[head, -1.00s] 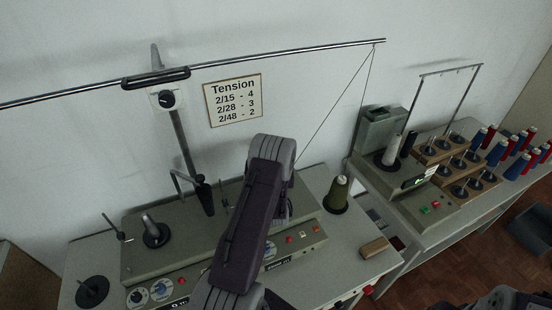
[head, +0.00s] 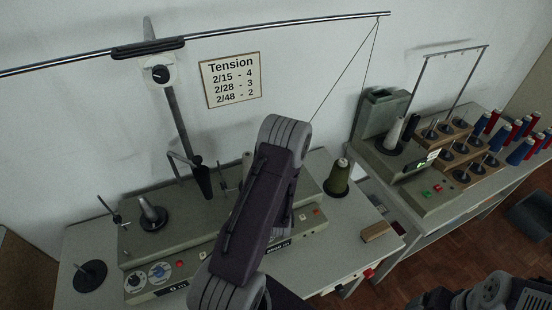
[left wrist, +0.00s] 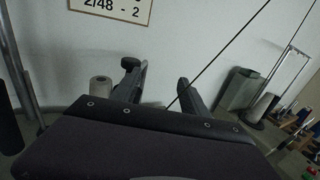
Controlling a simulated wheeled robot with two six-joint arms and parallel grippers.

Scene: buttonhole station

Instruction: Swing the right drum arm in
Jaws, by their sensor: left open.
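The winding machine (head: 215,240) is a grey-green box on the table. A thin upright arm (head: 224,177) stands behind its right half, beside my left forearm; it looks like the right drum arm, but I cannot tell how far it is swung. A similar arm (head: 117,218) stands at the machine's left end. A pale cone (head: 247,158) is mostly hidden behind my forearm; a pale cone (left wrist: 101,88) also shows in the left wrist view. My left gripper (left wrist: 160,88) has its two fingers apart with nothing visible between them. My forearm hides it in the head view.
An olive thread cone (head: 338,178) and a wooden block (head: 376,231) are on the table's right side. A long rail (head: 250,37) with a slanting thread crosses above. The second machine (head: 420,175) and several coloured cones stand at right.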

